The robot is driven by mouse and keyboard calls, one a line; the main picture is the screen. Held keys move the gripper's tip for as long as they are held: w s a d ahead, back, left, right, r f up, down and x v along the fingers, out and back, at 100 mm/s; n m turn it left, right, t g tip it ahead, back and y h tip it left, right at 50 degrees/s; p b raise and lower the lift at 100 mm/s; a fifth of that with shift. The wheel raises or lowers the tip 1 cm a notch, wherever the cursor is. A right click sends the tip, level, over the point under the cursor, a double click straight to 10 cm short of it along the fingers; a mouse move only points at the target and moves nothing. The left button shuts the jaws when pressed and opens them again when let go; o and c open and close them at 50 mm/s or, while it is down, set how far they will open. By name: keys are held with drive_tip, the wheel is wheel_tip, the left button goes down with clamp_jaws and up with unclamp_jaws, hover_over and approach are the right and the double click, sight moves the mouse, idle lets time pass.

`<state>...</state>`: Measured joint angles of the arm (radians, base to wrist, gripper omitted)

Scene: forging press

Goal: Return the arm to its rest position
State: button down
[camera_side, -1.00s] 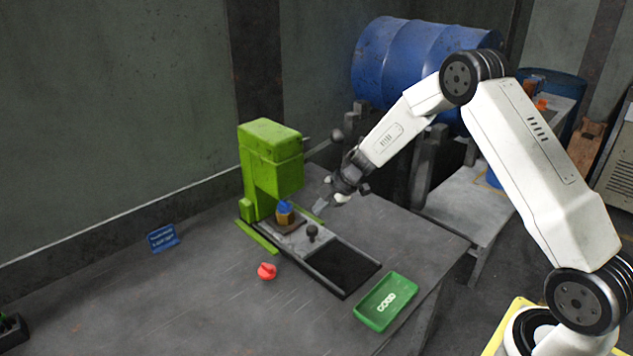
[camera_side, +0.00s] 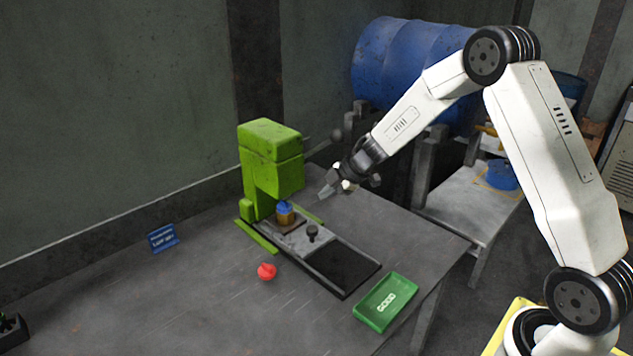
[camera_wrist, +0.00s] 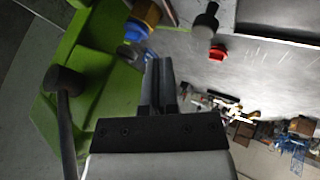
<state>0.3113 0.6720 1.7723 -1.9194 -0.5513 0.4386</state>
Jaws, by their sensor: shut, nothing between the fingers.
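My gripper (camera_side: 325,192) is shut and empty, in the air to the right of the green press (camera_side: 268,165). Its closed fingers also show in the wrist view (camera_wrist: 162,75). The upper arm is raised and bent at the elbow. A brass-coloured part with a blue top (camera_side: 285,213) stands on the press bed under the green head. It also appears at the top of the wrist view (camera_wrist: 142,18). My gripper is apart from the part and the press.
A red piece (camera_side: 266,271), a green GOOD tray (camera_side: 387,302) and a blue sign (camera_side: 163,237) are on the table.

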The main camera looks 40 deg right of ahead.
drive_tip(key=s+a+r+m+g+h, duration=0.1)
drive_tip(key=s+a+m+g+h, duration=0.1)
drive_tip(key=s+a+m, duration=0.2)
drive_tip(key=s+a+r+m+g+h, duration=0.1)
drive_tip(key=s+a+m, duration=0.3)
drive_tip(key=s+m, duration=0.7)
drive_tip(key=s+g+h, duration=0.1)
drive_tip(key=s, duration=0.9)
drive_tip(key=shift+s+r+m, duration=0.2)
drive_tip(key=shift+s+m, duration=0.05)
drive_tip(key=shift+m, duration=0.05)
